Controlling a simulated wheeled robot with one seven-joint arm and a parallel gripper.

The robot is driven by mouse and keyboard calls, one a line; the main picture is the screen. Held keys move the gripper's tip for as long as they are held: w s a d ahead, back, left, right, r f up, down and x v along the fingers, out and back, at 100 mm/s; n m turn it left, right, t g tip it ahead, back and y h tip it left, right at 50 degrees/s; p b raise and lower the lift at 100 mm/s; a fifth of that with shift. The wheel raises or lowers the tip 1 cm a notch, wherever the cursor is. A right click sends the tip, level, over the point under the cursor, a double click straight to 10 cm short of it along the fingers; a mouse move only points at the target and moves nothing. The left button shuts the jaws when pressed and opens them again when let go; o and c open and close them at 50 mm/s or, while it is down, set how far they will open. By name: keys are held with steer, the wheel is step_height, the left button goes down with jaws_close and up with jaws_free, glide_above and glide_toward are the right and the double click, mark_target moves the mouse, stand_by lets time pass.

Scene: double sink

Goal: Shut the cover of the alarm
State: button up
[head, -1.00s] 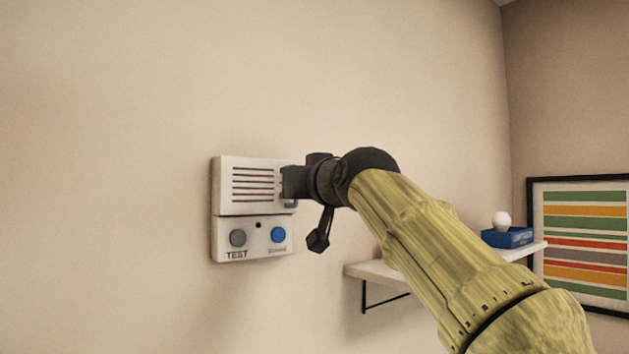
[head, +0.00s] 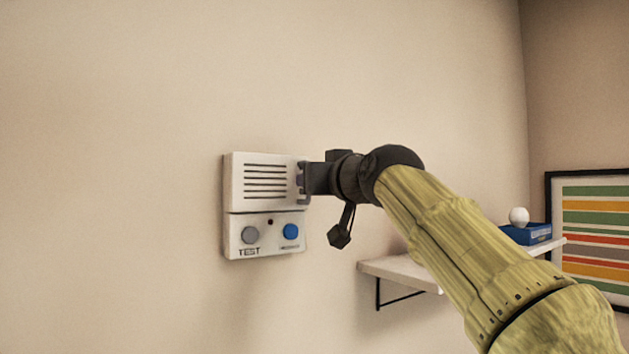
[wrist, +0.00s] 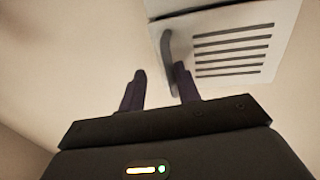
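The alarm (head: 265,207) is a white box on the wall. Its upper half is a slatted cover (head: 238,180), and its lower half has a grey button above "TEST" and a blue button. The cover looks flat, about level with the lower half; I cannot tell if a thin gap remains. A grey handle (wrist: 167,62) stands at the cover's edge in the wrist view. My gripper (head: 304,180) is at the cover's right edge. In the wrist view my gripper (wrist: 161,70) is open, its right finger beside the handle; whether they touch is unclear.
A white shelf (head: 395,272) sticks out from the wall at the lower right, below my arm. It carries a blue box (head: 527,234) with a white ball-like thing on top. A striped picture (head: 600,235) hangs on the far wall. The wall around the alarm is clear.

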steer(key=shift+f, duration=0.15)
stand_by(0.4)
steer(key=b+v, duration=0.8)
steer(key=v, duration=0.9)
steer(key=shift+s, duration=0.15)
steer(key=shift+c, duration=0.4)
